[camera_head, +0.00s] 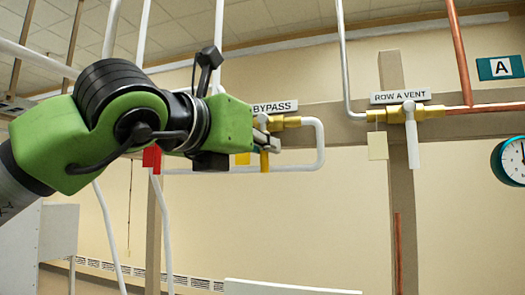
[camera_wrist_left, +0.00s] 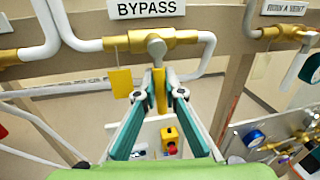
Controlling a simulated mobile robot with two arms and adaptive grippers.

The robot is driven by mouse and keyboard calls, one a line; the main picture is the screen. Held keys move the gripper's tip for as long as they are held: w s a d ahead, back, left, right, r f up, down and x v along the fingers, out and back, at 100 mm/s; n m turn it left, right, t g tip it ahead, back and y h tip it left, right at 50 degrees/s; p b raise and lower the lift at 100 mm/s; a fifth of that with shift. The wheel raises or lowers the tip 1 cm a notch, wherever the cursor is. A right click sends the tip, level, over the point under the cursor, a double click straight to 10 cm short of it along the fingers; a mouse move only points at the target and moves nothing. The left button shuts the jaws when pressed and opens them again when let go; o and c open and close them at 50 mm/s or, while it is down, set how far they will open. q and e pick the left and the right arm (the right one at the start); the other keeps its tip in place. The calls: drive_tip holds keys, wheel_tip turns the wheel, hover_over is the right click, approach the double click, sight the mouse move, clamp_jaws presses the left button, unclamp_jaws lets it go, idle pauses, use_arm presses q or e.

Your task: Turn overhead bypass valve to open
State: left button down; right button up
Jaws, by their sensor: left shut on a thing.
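The bypass valve is a brass body (camera_head: 285,122) on a white pipe, under a BYPASS sign (camera_head: 274,106). In the left wrist view the brass valve (camera_wrist_left: 158,44) shows in the upper middle. Its yellow lever (camera_wrist_left: 160,88) hangs straight down, across the line of the pipe; its lower end also shows in the head view (camera_head: 264,161). My left gripper (camera_wrist_left: 160,96) has its teal fingers on both sides of the lever and is shut on it. In the head view the green wrist hides most of the fingers. My right gripper is in neither view.
A yellow tag (camera_wrist_left: 120,80) hangs left of the lever. The ROW A VENT valve (camera_head: 410,112), with a white lever pointing down, is to the right. A beam and pipes run behind the valves. A yellow box with a red button (camera_wrist_left: 171,140) is below.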

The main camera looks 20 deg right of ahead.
use_arm(q)
drive_tip(key=n+b, duration=0.2)
drive_tip(key=b, duration=0.1)
drive_tip(key=s+d+n+b, duration=0.1)
drive_tip(key=n+b, duration=0.1)
drive_tip(key=b, duration=0.2)
drive_tip(key=d+n+t+b, duration=0.1)
drive_tip(key=n+b, duration=0.1)
drive_tip(key=b, duration=0.1)
drive_tip(key=shift+s+r+n, duration=0.2)
drive_tip(key=shift+r+n, duration=0.2)
drive_tip(key=shift+b, duration=0.3)
